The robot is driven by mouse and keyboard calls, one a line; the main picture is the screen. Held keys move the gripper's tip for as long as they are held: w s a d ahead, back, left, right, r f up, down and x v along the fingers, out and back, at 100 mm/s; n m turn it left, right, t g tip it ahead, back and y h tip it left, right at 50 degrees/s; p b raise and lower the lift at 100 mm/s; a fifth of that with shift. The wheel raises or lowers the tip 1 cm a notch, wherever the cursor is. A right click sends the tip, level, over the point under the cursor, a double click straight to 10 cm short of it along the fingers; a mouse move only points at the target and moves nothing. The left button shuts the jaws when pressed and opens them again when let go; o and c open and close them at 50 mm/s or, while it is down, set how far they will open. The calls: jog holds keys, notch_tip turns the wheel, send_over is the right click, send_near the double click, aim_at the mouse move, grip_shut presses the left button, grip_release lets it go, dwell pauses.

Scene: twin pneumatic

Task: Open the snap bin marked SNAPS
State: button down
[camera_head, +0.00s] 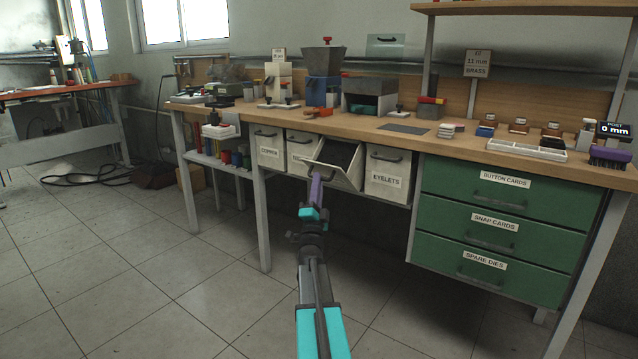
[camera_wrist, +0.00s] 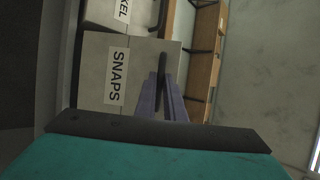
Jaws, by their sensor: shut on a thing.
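The snap bin (camera_head: 337,178) is tipped forward out of its slot under the bench, with its top open and dark contents showing inside. In the wrist view its pale front (camera_wrist: 92,65) carries the SNAPS label (camera_wrist: 116,77). My gripper (camera_head: 316,176) is at the bin's front and shut on its dark bar handle (camera_wrist: 162,65). In the wrist view the purple fingers (camera_wrist: 163,100) lie on either side of the handle, hiding part of it.
The COPPER bin (camera_head: 269,151) and another pale bin (camera_head: 298,150) sit left of it. The EYELETS bin (camera_head: 386,180) sits right, upright. Green drawers (camera_head: 490,229) stand farther right. The wooden bench top (camera_head: 360,127) overhangs the bins. The tiled floor (camera_head: 180,270) in front is clear.

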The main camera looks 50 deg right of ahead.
jog(key=c, duration=1.9)
grip_release()
jog(key=shift+d+f, duration=0.4)
jog(key=shift+f, duration=0.05)
jog(key=shift+o, duration=0.2)
jog(key=shift+a+r, duration=0.1)
jog(key=shift+r, duration=0.05)
jog(key=shift+a, duration=0.1)
jog(key=shift+s+a, duration=0.1)
jog(key=p+v, duration=0.3)
jog(key=v, duration=1)
jog(key=shift+s+a+f, duration=0.15)
jog(key=shift+a+f, duration=0.05)
